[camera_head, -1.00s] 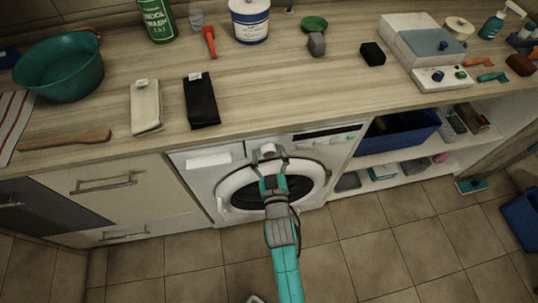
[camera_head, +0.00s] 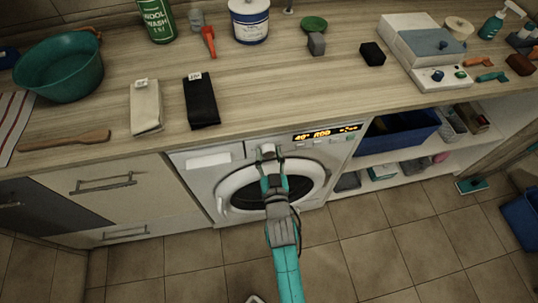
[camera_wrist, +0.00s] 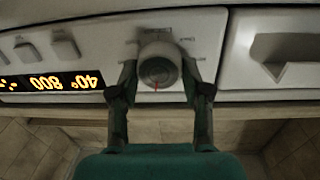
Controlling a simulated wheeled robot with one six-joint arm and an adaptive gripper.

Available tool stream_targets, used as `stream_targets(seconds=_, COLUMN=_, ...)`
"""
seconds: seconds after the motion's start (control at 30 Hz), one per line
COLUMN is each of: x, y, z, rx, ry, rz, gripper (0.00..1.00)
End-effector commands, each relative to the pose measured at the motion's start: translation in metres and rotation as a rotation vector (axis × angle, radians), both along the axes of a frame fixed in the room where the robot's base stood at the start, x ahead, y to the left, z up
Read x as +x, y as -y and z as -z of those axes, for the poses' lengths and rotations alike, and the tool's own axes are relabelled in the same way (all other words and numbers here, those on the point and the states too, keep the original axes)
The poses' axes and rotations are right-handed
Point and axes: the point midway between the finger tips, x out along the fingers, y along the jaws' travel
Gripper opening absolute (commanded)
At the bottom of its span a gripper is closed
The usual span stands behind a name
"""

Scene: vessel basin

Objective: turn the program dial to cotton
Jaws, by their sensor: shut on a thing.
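The program dial (camera_wrist: 158,66) is a round pale knob on the washing machine's front panel, with a small red mark near its lower edge in the wrist view. My gripper (camera_wrist: 159,88) is shut on the dial, one finger on each side. In the head view my gripper (camera_head: 268,158) reaches the panel, and the dial (camera_head: 268,149) shows between the fingertips. The washing machine (camera_head: 230,172) has a lit orange display (camera_head: 326,134), which shows upside down in the wrist view (camera_wrist: 50,83) and reads 40° and 800. The program labels around the dial are too small to read.
The detergent drawer (camera_wrist: 275,55) with its recessed handle lies beside the dial. Buttons (camera_wrist: 45,47) sit by the display. The worktop (camera_head: 290,90) overhangs the machine and holds bottles, cloths and a green basin (camera_head: 60,68). The tiled floor in front is mostly clear.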

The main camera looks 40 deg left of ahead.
Motion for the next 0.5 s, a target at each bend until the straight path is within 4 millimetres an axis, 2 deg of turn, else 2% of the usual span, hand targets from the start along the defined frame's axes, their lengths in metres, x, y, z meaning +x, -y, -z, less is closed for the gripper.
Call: stream_targets(seconds=0.5, x=0.0012, y=0.0009, z=-0.0003, rx=0.261, ry=-0.306, rz=-0.001, gripper=0.13)
